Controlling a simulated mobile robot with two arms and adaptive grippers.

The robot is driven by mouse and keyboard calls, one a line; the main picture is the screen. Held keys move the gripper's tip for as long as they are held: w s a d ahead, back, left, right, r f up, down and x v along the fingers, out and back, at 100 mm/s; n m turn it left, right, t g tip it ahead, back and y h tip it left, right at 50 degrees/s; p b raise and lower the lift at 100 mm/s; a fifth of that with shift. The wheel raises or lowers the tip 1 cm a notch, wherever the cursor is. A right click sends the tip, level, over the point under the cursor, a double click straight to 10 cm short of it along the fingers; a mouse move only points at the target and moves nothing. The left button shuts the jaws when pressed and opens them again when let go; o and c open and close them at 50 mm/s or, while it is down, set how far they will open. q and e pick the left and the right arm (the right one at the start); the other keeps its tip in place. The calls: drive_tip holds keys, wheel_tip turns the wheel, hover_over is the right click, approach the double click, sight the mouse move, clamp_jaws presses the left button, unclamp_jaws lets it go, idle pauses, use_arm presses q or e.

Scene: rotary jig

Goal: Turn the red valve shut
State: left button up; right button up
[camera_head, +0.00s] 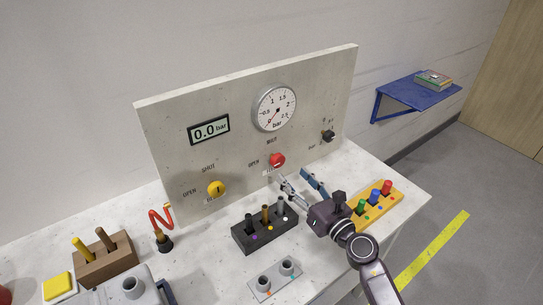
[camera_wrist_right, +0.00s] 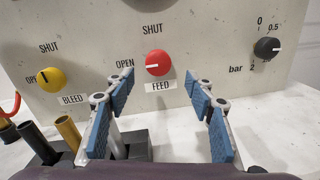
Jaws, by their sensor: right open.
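The red valve (camera_head: 277,160) is a round red knob on the upright panel, above a FEED label. In the right wrist view the red valve (camera_wrist_right: 158,62) has a white mark pointing left, toward OPEN; SHUT is printed above it. My right gripper (camera_head: 296,180) is in front of the panel, just below and to the right of the knob in the head view. In the wrist view its blue-padded fingers (camera_wrist_right: 160,86) are spread apart, one on each side below the knob, with nothing between them. My left gripper is not in view.
A yellow BLEED knob (camera_head: 217,188) and a black knob (camera_head: 328,136) flank the valve. The gauge (camera_head: 274,109) and display (camera_head: 209,130) are above. A black block with posts (camera_head: 264,235) and a yellow peg board (camera_head: 376,208) stand near my right arm.

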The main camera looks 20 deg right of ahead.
sight(280, 164)
drive_tip(key=x, duration=0.4)
drive_tip(key=shift+w+a+r, duration=0.1)
drive_tip(key=shift+w+a, duration=0.2)
drive_tip(key=shift+x, duration=1.05)
drive_tip(key=shift+w, duration=0.3)
drive_tip(key=c, duration=1.2)
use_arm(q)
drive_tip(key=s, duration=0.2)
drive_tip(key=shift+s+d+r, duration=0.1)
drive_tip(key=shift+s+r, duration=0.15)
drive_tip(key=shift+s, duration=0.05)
use_arm(e)
drive_tip(key=shift+o, duration=0.2)
use_arm(q)
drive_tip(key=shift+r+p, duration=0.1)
drive_tip(key=shift+p, duration=0.25)
